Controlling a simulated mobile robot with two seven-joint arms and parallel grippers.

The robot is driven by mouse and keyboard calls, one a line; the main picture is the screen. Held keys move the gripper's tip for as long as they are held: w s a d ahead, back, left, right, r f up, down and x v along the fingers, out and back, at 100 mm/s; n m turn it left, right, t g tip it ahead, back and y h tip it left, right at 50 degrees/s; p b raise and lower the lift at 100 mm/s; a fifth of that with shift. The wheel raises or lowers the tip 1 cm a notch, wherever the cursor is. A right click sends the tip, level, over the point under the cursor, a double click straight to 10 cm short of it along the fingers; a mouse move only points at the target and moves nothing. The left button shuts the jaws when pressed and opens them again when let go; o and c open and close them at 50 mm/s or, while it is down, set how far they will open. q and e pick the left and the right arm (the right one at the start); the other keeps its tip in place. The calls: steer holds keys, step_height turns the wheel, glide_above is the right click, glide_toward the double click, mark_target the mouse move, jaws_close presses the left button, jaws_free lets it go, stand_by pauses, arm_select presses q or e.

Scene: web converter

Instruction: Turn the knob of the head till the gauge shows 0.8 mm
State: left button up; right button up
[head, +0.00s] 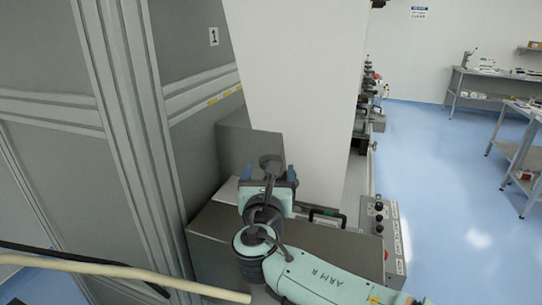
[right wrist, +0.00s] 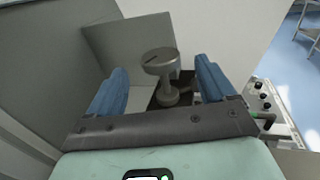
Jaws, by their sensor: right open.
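A grey round knob with a dark line across its top (right wrist: 160,60) stands on a short stem in the right wrist view. It also shows in the head view (head: 270,161), beside the white web. My right gripper (head: 268,174) is open. Its two blue fingers (right wrist: 160,84) stand apart on either side of the knob in the picture, with visible gaps; I cannot tell how far the fingertips are from it in depth. No gauge reading can be made out in either view. My left gripper is not in view.
A wide white web (head: 295,80) hangs behind the knob. A grey framed cabinet wall (head: 65,150) stands close on the left. A control panel with dark knobs (head: 385,230) is on the right. A pale bar (head: 130,273) crosses the lower left. Blue floor (head: 450,190) is free at right.

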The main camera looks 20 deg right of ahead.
steer(key=p+x, duration=0.1)
steer(key=x, duration=0.5)
steer(key=shift+w, duration=0.25)
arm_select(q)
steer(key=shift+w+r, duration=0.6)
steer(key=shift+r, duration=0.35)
arm_select(e)
steer(key=shift+s, duration=0.1)
steer(key=shift+c, duration=0.3)
steer(key=c, duration=0.9)
